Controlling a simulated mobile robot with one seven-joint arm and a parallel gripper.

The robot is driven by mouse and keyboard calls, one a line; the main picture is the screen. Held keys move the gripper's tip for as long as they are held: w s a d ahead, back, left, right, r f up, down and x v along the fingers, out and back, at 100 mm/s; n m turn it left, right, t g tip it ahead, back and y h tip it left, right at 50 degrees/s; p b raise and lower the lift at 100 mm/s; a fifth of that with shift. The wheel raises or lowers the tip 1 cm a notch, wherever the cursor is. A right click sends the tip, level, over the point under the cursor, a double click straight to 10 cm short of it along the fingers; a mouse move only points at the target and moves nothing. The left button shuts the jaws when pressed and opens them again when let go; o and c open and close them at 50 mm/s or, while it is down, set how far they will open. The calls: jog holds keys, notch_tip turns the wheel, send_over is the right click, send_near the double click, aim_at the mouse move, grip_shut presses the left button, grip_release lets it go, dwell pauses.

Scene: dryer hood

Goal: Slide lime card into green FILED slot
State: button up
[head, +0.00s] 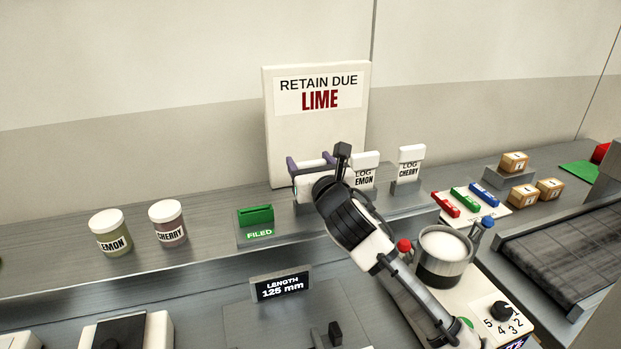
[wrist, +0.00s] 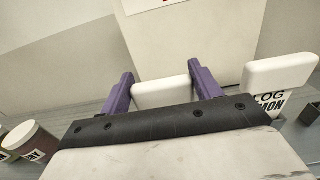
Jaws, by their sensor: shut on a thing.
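My gripper (head: 311,163) has its two purple fingers shut on the white top of a card (head: 312,168), at the left end of the card row. In the wrist view the card's white top (wrist: 161,94) lies between the fingers (wrist: 163,88). I cannot read its label, so lime is not confirmed by sight. My arm and gripper hide its lower part, so I cannot tell whether it still sits in a holder. The green FILED slot (head: 256,215) is empty, to the left of my gripper on the same shelf.
The LOG LEMON card (head: 366,168) stands close right of my gripper, with the LOG CHERRY card (head: 410,160) beyond. A RETAIN DUE LIME board (head: 290,140) stands behind. LEMON (head: 110,233) and CHERRY (head: 168,224) jars stand left of the slot. A metal cup (head: 445,262) is below right.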

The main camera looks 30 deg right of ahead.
jog(key=shift+r, duration=0.1)
jog(key=shift+r+b, duration=1.05)
jog(key=shift+r, duration=3.85)
jog(key=shift+w+a, duration=0.1)
